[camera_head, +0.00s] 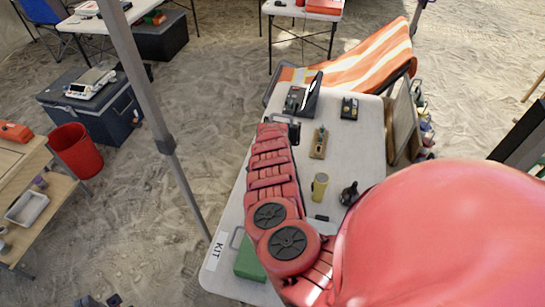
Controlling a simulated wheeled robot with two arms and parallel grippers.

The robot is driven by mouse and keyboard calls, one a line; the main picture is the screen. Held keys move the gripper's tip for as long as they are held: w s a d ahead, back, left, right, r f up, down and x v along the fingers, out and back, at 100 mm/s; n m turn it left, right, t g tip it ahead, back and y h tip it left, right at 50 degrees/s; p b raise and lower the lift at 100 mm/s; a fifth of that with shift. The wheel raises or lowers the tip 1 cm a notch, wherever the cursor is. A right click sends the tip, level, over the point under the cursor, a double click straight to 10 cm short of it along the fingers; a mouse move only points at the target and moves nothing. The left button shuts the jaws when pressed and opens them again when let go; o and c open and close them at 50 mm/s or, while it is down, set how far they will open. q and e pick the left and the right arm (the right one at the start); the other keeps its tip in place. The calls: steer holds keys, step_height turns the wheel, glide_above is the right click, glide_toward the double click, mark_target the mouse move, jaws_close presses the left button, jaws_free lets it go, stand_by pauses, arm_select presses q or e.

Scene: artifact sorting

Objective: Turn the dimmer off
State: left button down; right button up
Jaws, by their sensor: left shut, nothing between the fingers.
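My red arm reaches over the white table (345,160), and my left gripper (291,126) is at its far end. The gripper is small and dark in this view. It is shut and empty, close in front of a dark device (296,98) with an upright black panel. A small wooden board (318,144) with a fitting on top lies to the right of the gripper. A small black box (350,108) lies farther back. I cannot tell for sure which of these is the dimmer, or whether the gripper touches anything. My right gripper is not in view.
A yellow cylinder (319,187), a black object (349,194) and a green box (248,262) are on the same table. A wooden frame (402,122) stands at its right edge. An orange striped chair (360,65) is behind. A grey pole (150,95) rises at left.

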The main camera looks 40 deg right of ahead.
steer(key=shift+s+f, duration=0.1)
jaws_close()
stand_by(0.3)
